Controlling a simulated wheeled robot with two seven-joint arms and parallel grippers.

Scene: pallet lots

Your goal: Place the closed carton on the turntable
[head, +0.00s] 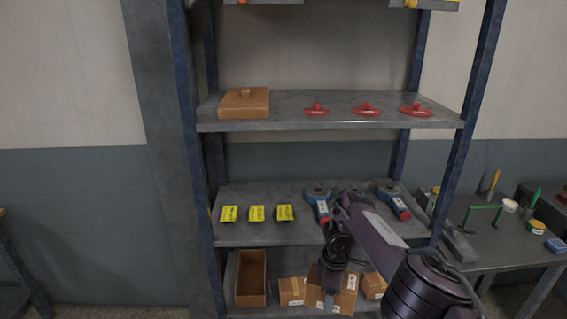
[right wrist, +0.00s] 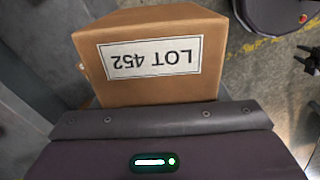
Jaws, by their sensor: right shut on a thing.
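A brown carton (right wrist: 155,60) with a white label reading LOT 452, upside down in the right wrist view, is held by my right gripper (right wrist: 160,118). In the head view this carton (head: 346,298) is at the bottom shelf, partly hidden by my right gripper (head: 331,287). The gripper is shut on it; its fingertips are not clearly visible. The carton's visible face is closed. I cannot tell whether it touches the shelf. No turntable is identifiable in either view. My left gripper is not in view.
A tall open box (head: 251,279) and smaller cartons (head: 292,291) (head: 374,285) stand on the bottom shelf. The middle shelf (head: 260,236) above holds yellow packs and blue-red tools. The top shelf (head: 330,101) holds a brown lidded box (head: 243,104) and red discs. A table with tools (head: 500,248) stands right.

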